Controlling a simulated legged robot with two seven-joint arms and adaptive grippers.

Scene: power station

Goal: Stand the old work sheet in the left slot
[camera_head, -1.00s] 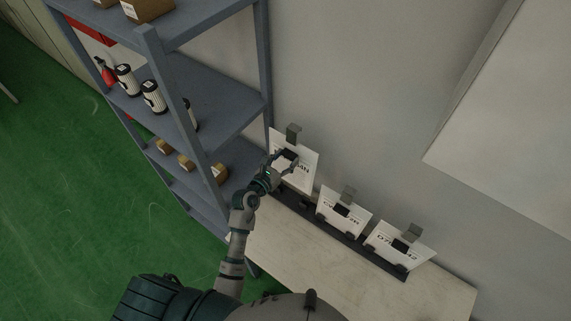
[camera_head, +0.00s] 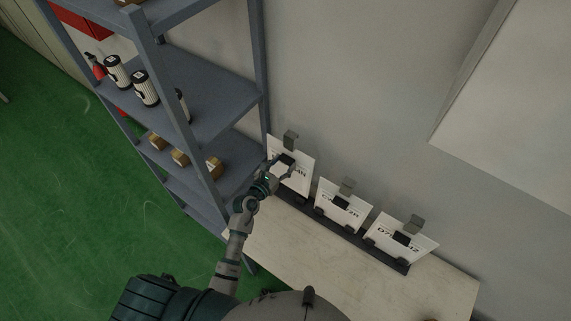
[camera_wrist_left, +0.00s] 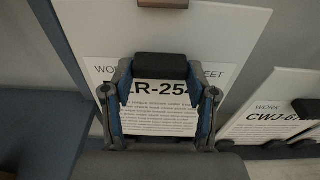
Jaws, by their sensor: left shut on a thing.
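The work sheet (camera_head: 301,164) at the left end of the dark rack is a white card with a grey clip at its top. It looks upright, leaning near the wall, at the rack's left slot. My left gripper (camera_head: 283,168) is at its front, shut on it. In the left wrist view the sheet (camera_wrist_left: 210,38) shows part of a code, "R-254", between and behind the fingers of the gripper (camera_wrist_left: 160,95). Its lower edge is hidden, so I cannot tell whether it is seated in the slot. My right gripper does not show.
Two more clipped sheets, the middle one (camera_head: 328,191) and the right one (camera_head: 418,229), stand in the dark rack (camera_head: 357,241) on a pale table (camera_head: 300,257). A grey shelf unit (camera_head: 205,72) with canisters and small boxes stands close on the left. The table front is clear.

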